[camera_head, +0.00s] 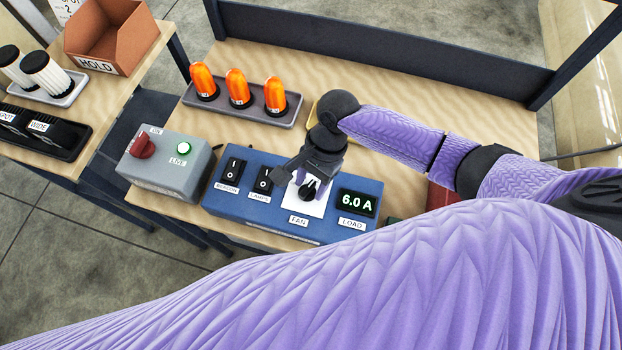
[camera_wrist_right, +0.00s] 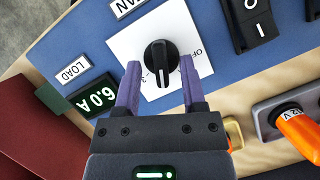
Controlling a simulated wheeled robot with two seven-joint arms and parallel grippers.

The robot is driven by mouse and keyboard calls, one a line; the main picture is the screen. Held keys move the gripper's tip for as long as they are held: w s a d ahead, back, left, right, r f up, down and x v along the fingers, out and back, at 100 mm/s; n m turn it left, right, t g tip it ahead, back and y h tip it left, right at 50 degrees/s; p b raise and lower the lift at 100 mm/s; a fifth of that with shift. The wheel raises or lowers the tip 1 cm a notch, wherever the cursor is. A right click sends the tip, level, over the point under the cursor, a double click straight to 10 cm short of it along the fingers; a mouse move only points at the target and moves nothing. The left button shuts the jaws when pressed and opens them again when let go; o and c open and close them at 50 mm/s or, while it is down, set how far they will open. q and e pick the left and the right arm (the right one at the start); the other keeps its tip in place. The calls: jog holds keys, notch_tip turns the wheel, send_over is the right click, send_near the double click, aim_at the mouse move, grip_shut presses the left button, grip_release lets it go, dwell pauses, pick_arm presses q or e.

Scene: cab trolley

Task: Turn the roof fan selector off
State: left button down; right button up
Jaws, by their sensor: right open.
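The roof fan selector is a black round knob (camera_head: 308,189) with a raised grip, on a white plate above the FAN label of the blue panel (camera_head: 222,203). In the right wrist view the knob (camera_wrist_right: 160,57) has its grip running up and down the picture, with a pale mark low on it. "OF" and "3" show beside it; the rest of the scale is hidden. My right gripper (camera_head: 300,180) is over the knob. In the wrist view its open purple fingers (camera_wrist_right: 160,66) stand either side of the knob, with gaps. My left gripper is out of view.
Left of the selector are the BEACON (camera_head: 231,170) and LAMPS (camera_head: 264,181) rockers; right is the load display (camera_head: 357,202) reading 6.0 A. A grey box (camera_head: 160,175) carries a red knob and lit green LIVE lamp. Orange beacons (camera_head: 238,88) stand in a tray behind.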

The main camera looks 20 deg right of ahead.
jog(key=shift+c, duration=0.7)
grip_shut()
